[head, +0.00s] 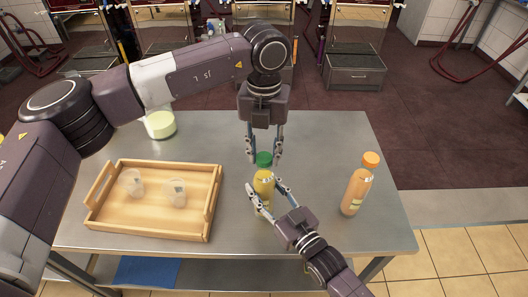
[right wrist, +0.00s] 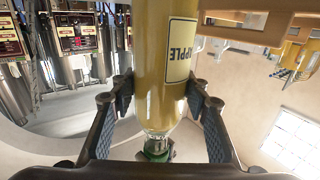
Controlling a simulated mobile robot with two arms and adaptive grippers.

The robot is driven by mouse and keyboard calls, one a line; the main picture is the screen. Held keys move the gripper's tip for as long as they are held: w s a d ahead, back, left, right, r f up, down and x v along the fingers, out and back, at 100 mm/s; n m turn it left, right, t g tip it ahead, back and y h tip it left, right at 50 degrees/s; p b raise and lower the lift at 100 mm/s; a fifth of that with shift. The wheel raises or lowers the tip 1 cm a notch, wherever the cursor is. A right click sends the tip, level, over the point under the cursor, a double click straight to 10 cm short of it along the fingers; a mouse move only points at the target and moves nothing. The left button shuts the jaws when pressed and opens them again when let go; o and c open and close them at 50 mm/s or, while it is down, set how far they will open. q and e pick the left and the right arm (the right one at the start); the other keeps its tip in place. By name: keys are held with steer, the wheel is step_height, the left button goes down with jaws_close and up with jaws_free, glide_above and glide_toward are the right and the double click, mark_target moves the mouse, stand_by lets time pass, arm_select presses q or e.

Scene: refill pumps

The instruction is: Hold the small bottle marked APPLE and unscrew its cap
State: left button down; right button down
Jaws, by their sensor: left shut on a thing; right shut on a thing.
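The small bottle of yellow juice (head: 263,184) stands upright near the middle of the table, with a green cap (head: 264,158) on its top. In the right wrist view its APPLE label shows on the yellow bottle (right wrist: 165,50), and the green cap (right wrist: 156,147) appears at the lower end of the picture. My right gripper (head: 264,187) is shut on the bottle's body from the front right. My left gripper (head: 264,162) points down from above and is shut on the green cap, one finger on each side.
An orange bottle with an orange cap (head: 357,188) stands to the right. A wooden tray (head: 146,222) with two clear cups (head: 175,193) is at the left. A pale green round container (head: 160,125) stands behind it. The table's right rear is clear.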

arm_select(q)
steer(key=n, duration=0.7)
steer(key=shift+n, duration=0.3)
steer(key=n, duration=0.3)
steer(key=shift+n, duration=0.3)
steer(key=n, duration=0.4)
steer(key=shift+w+n, duration=0.1)
steer(key=shift+n, duration=0.2)
steer(key=shift+r, duration=0.25)
steer(key=shift+r, duration=0.95)
steer(key=shift+r, duration=0.1)
